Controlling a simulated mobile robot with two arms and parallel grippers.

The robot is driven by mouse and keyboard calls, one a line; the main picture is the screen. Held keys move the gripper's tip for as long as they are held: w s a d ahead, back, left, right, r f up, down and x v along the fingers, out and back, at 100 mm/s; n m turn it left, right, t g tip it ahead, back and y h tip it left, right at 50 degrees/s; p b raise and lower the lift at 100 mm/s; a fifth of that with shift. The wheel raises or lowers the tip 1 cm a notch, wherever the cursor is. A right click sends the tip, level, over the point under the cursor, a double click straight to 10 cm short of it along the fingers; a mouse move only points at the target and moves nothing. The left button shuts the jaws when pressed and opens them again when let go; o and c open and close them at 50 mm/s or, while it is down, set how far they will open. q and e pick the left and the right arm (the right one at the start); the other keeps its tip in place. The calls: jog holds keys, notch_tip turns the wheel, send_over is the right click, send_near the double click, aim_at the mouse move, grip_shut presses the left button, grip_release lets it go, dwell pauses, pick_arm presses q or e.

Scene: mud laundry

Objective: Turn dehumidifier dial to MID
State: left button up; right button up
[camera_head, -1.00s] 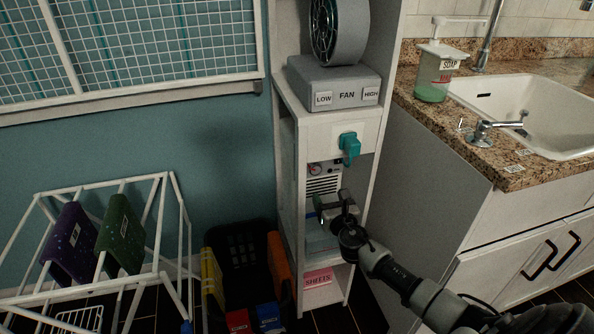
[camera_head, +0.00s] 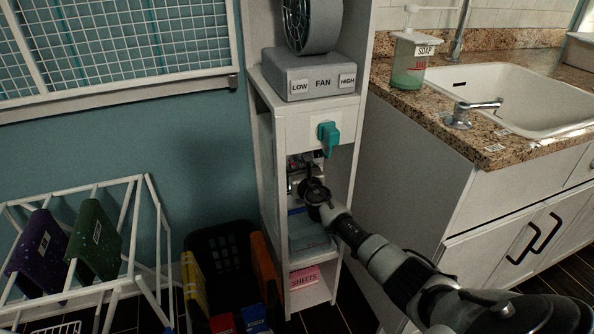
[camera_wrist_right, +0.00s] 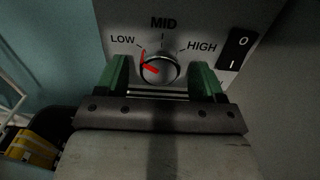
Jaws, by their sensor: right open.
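The dehumidifier (camera_head: 298,163) stands in the shelf bay below the fan and is mostly hidden by my right arm in the head view. In the right wrist view its dial (camera_wrist_right: 159,69) is a round knob with a red pointer aimed up-left towards LOW. The labels LOW, MID (camera_wrist_right: 163,22) and HIGH are arched above it. My right gripper (camera_wrist_right: 163,78) is open, with one green finger on each side of the dial; I cannot tell whether they touch it. In the head view the right gripper (camera_head: 306,176) reaches into the bay. My left gripper is not in view.
A teal handle (camera_head: 328,138) juts from the panel above the bay. The fan base (camera_head: 312,76) is on the shelf above. A rocker switch (camera_wrist_right: 238,52) is right of the dial. A pink SHEETS box (camera_head: 304,278) lies below; a black basket (camera_head: 222,245) stands left.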

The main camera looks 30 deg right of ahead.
jog(key=shift+w, duration=0.1)
jog(key=c, duration=0.9)
